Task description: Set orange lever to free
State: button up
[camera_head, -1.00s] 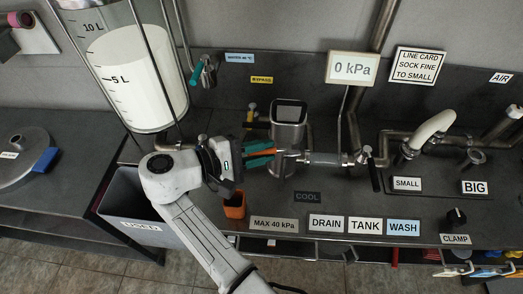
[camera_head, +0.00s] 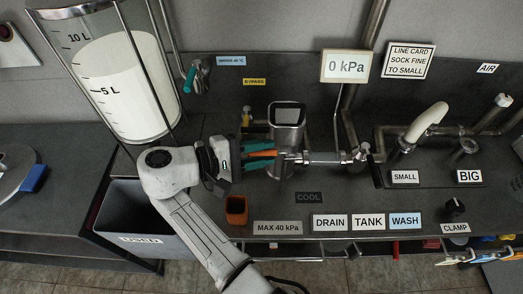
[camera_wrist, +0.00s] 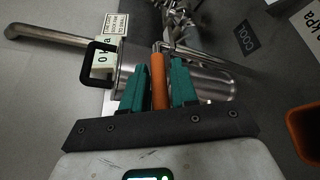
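The orange lever (camera_head: 263,154) sticks out to the left from the pipework at the steel vessel (camera_head: 287,143). My gripper (camera_head: 261,154) is at the lever from the left, with one teal finger above it and one below in the head view. In the wrist view the orange lever (camera_wrist: 159,82) lies lengthwise between the two teal fingers (camera_wrist: 159,85), with narrow gaps showing beside it. The fingers look open around it; whether either one touches it is hard to tell. No "free" mark is readable.
A display (camera_head: 345,66) reads 0 kPa. A small orange cup (camera_head: 236,211) stands below my gripper. A grey USED bin (camera_head: 137,240) and a clear tank (camera_head: 107,82) are at the left. A black-handled valve (camera_head: 375,171) is to the right.

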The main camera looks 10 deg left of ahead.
jog(key=shift+o, duration=1.1)
jog(key=shift+r, duration=0.1)
jog(key=v, duration=1)
jog(key=shift+s+a, duration=0.2)
jog(key=shift+a, duration=0.1)
